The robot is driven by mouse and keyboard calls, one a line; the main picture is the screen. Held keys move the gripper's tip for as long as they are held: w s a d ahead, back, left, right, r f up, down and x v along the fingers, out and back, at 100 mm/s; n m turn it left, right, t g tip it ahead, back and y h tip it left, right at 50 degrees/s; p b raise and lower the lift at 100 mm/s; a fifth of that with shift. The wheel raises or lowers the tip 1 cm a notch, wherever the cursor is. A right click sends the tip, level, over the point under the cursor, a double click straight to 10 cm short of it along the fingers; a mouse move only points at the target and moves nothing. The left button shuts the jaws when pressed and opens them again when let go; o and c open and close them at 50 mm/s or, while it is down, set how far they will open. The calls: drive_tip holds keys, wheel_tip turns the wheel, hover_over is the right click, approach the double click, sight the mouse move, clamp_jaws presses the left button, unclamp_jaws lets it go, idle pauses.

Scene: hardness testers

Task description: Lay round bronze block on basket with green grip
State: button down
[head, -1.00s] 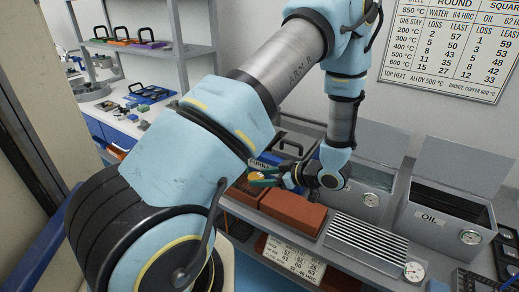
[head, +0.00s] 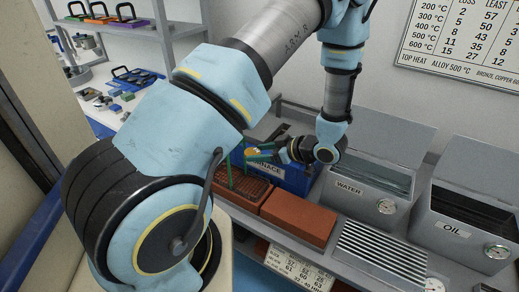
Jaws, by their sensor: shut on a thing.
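My gripper (head: 267,151) is in front of the blue furnace, above the left end of the bench. It is shut on a small yellowish round piece, which looks like the round bronze block (head: 252,152). A dark mesh basket (head: 247,188) with green uprights, apparently the one with the green grip, lies on the left red brick slab below the gripper. The block is above the mesh and looks apart from it. The gripper and the furnace behind partly confuse the grip's top, so its exact gap to the fingers cannot be told.
The blue furnace (head: 291,178) stands behind the basket. A bare brick slab (head: 298,217), a ribbed grate (head: 380,255), a water tank (head: 362,193) and an oil tank (head: 463,226) stand to the right.

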drive_tip(key=b, duration=1)
hover_over(260, 192)
wheel_tip(260, 192, down, 13)
drive_tip(key=shift+w+r, duration=0.1)
drive_tip(key=shift+w, duration=0.05)
unclamp_jaws()
drive_tip(key=b+v, duration=0.1)
drive_tip(key=v, duration=0.9)
drive_tip(key=shift+s+d+r, duration=0.2)
drive_tip(key=shift+d, duration=0.1)
